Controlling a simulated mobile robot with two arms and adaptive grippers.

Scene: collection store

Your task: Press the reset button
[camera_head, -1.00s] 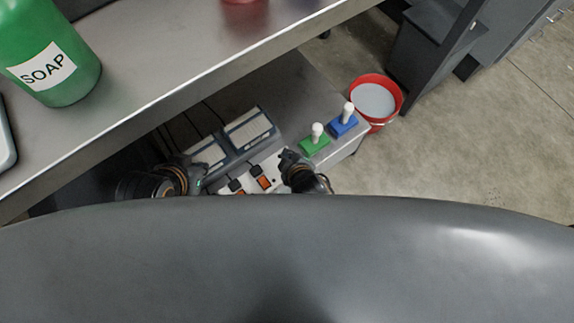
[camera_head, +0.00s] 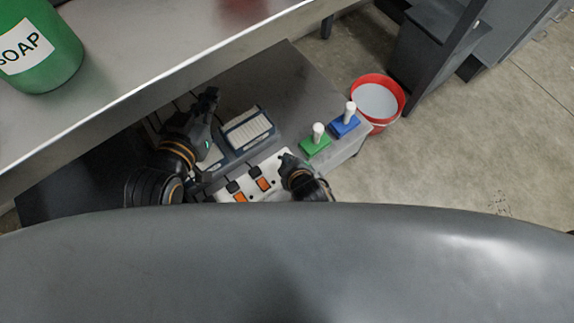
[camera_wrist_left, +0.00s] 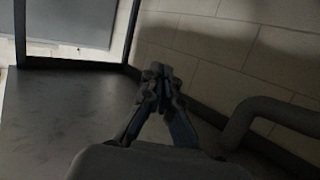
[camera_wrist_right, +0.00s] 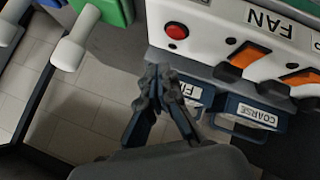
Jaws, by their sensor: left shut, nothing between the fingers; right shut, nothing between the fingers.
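A round red button (camera_wrist_right: 176,31) sits on a white panel (camera_wrist_right: 205,28) marked FAN in the right wrist view; no reset label is readable there. Orange switches (camera_wrist_right: 250,55) lie beside it. In the head view the panel (camera_head: 282,158) shows its orange switches (camera_head: 264,184), but I cannot make out the red button. My right gripper (camera_head: 285,158) is shut and empty at the panel's right end; in the right wrist view its tips (camera_wrist_right: 158,74) appear below the button, apart from it in the picture. My left gripper (camera_head: 210,96) is shut and empty, left of the panel, tips also in the left wrist view (camera_wrist_left: 160,72).
Labelled dark-framed units (camera_head: 248,130) stand behind the panel, with FINE and COARSE labels in the right wrist view. A red bucket (camera_head: 396,104) is beyond. A shelf with a soap bottle (camera_head: 45,65) overhangs the left.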

